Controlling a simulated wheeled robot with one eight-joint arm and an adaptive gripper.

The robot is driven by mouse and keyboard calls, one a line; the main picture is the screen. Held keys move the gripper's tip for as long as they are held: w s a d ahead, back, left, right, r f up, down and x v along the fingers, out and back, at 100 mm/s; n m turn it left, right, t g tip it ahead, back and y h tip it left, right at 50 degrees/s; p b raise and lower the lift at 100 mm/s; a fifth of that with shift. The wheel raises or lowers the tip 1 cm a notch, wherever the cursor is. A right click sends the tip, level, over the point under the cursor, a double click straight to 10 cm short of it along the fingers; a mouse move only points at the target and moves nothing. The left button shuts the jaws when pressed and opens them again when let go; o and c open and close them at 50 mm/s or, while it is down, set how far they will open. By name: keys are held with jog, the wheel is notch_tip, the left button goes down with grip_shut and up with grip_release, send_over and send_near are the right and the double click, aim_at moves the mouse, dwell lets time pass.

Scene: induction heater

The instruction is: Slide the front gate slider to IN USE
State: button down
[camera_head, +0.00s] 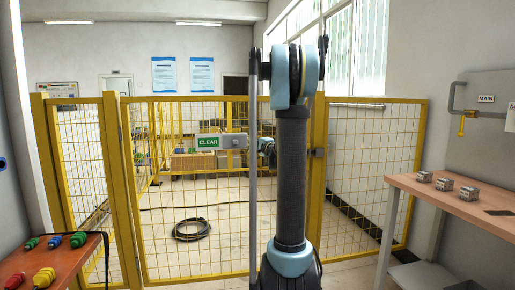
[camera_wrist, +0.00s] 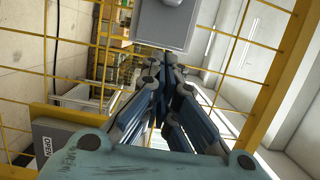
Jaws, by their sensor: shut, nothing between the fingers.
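The slider plate on the yellow front gate (camera_head: 185,225) shows a green CLEAR label (camera_head: 207,142), with a grey block (camera_head: 235,141) at its right end. In the wrist view, my gripper (camera_wrist: 164,62) is shut and empty. Its fingertips lie just below a grey box-shaped part (camera_wrist: 167,22) in the picture; I cannot tell whether they touch it. I cannot tell for sure whether this is the slider's block. In the head view my arm hides part of the gate right of the plate, and the fingertips are not clear there.
A grey box lettered OPEN (camera_wrist: 55,148) shows at lower left in the wrist view. A wooden bench (camera_head: 450,192) with several small grey boxes stands at right. A table (camera_head: 50,262) with coloured plugs is at left. A coiled black hose (camera_head: 190,230) lies behind the gate.

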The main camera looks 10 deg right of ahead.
aim_at(242, 141)
jog(key=w+a, duration=0.3)
jog(key=shift+w, duration=0.3)
jog(key=shift+a, duration=0.95)
